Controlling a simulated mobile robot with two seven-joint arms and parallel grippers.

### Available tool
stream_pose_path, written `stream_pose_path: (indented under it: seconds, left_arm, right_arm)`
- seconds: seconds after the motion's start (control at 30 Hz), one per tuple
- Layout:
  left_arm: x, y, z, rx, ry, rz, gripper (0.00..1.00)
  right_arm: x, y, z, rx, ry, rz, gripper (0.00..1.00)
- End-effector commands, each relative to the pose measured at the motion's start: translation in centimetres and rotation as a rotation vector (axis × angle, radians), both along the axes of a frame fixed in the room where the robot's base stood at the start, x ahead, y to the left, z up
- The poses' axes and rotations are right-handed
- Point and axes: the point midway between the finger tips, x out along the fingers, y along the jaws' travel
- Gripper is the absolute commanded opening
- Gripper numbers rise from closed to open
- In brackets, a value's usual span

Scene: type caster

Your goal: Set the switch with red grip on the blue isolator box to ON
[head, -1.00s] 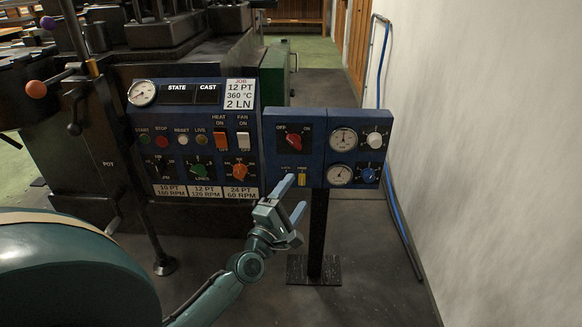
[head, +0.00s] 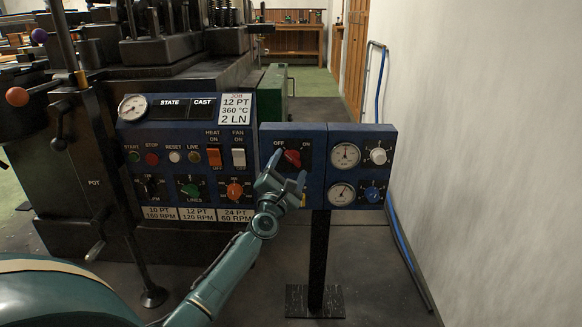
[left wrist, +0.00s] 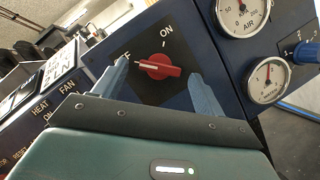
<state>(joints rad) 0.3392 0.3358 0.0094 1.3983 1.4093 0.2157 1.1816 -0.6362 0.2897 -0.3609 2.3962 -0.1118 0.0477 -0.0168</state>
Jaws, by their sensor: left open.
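The blue isolator box (head: 313,133) stands on a dark post, right of the main control panel. Its switch with the red grip (head: 292,157) sits on a dark plate marked OFF and ON. In the left wrist view the red grip (left wrist: 160,66) has a pale line on its end near the OFF label, away from ON. My left gripper (head: 289,166) is open in front of the switch. In the left wrist view its two fingers lie on either side of the red grip; I cannot tell whether they touch it. My right gripper is not in view.
Gauges (head: 344,155) and a white knob (head: 378,156) with a blue knob (head: 372,194) below are on the adjoining panel at right. The main panel (head: 183,135) with rocker switches and several knobs is at left. A plain wall (head: 480,160) bounds the right side.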

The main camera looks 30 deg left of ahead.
Motion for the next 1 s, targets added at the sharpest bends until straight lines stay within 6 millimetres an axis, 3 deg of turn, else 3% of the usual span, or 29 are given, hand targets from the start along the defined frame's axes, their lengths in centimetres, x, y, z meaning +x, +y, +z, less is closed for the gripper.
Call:
stream_pose_path:
  seconds: [0.2, 0.53, 1.0]
  left_arm:
    - [1.8, 0.5, 0.4, 0.002, 0.0, 0.001, 0.71]
    - [2.0, 0.6, 0.6, 0.002, 0.001, 0.001, 0.7]
    - [1.9, 0.5, 0.5, 0.001, 0.0, 0.0, 0.32]
  right_arm:
    - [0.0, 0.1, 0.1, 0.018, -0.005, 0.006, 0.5]
    - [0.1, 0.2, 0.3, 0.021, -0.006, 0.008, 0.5]
    - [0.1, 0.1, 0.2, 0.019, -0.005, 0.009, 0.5]
